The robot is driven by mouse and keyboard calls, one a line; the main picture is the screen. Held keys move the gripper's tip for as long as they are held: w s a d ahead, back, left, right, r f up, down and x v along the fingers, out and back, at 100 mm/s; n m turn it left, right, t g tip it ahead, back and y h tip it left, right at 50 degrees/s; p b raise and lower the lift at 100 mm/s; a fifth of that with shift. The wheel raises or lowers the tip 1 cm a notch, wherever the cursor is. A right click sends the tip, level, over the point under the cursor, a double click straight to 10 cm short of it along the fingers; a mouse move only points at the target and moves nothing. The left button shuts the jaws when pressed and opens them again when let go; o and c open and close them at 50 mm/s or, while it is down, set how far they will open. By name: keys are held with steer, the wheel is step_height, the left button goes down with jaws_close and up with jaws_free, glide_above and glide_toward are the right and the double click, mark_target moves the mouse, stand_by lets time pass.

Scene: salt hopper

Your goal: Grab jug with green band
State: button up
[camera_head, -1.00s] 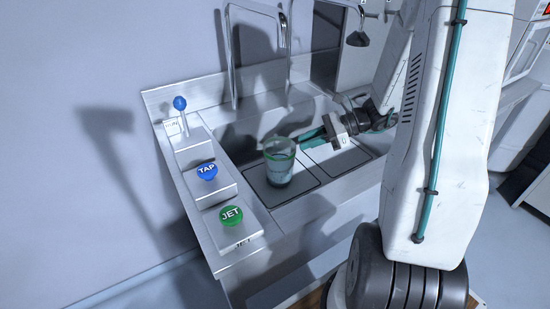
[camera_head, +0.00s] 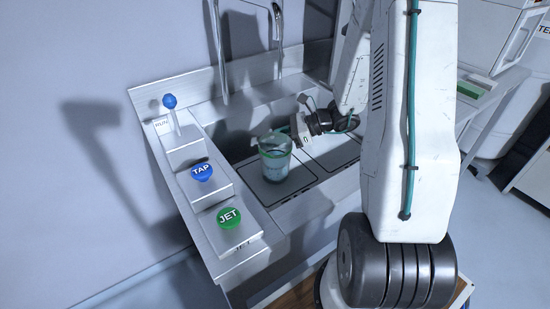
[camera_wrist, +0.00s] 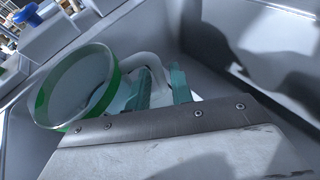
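The clear jug with a green band (camera_head: 275,163) stands upright on the panel in the sink. In the wrist view its green-banded rim (camera_wrist: 112,88) is at the left, with a pale handle (camera_wrist: 152,62) curving out to the right. My gripper (camera_head: 284,131) is at the jug's upper right side in the head view. In the wrist view the two teal fingers of my gripper (camera_wrist: 160,84) are apart, close to the handle. I cannot tell whether they touch it. The lower jug is hidden in the wrist view.
Left of the sink is a stepped ledge with a blue TAP button (camera_head: 202,172), a green JET button (camera_head: 229,217) and a blue-knobbed lever (camera_head: 170,102). Metal pipes (camera_head: 279,25) rise behind the sink. The sink floor right of the jug is free.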

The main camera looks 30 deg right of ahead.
jaws_close()
steer(key=shift+r, duration=0.1)
